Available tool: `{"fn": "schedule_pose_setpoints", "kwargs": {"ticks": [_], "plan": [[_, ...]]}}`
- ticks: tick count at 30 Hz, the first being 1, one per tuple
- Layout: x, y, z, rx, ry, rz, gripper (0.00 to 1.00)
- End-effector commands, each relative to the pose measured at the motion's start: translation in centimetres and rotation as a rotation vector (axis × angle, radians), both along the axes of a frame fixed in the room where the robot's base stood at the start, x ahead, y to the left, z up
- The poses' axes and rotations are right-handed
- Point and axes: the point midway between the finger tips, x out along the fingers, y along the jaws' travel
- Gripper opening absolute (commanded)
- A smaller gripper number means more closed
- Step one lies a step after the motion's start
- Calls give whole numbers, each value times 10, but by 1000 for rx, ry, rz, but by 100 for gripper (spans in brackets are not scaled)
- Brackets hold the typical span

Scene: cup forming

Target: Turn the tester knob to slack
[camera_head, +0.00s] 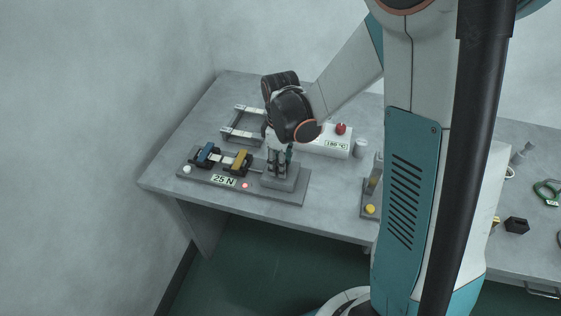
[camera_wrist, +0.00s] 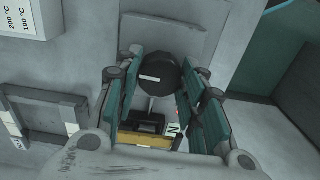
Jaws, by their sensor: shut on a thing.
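The tester (camera_head: 293,197) is a grey base plate on the left part of the table, with a blue clamp (camera_head: 207,154), a yellow clamp (camera_head: 240,161), a "25 N" display and a lit red lamp (camera_head: 245,186). My gripper (camera_head: 277,168) points down over the raised block at the tester's right end. The black round knob (camera_wrist: 157,76) shows between my teal fingers in the wrist view, with a pale mark on it. My fingers are shut on the knob.
A white box (camera_head: 326,143) reading 180 °C with a red button stands behind the tester. A grey frame (camera_head: 237,122) lies at the back left. A small device with a yellow button (camera_head: 370,209) is to the right. My arm hides the table's middle right.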

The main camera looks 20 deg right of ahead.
Motion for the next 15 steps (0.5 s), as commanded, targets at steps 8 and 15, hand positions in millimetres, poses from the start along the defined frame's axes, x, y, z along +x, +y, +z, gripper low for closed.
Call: {"fn": "schedule_pose_setpoints", "kwargs": {"ticks": [8, 15], "plan": [[0, 0, 0, 0, -1, 58, 13], [0, 0, 0, 0, -1, 64, 13]]}}
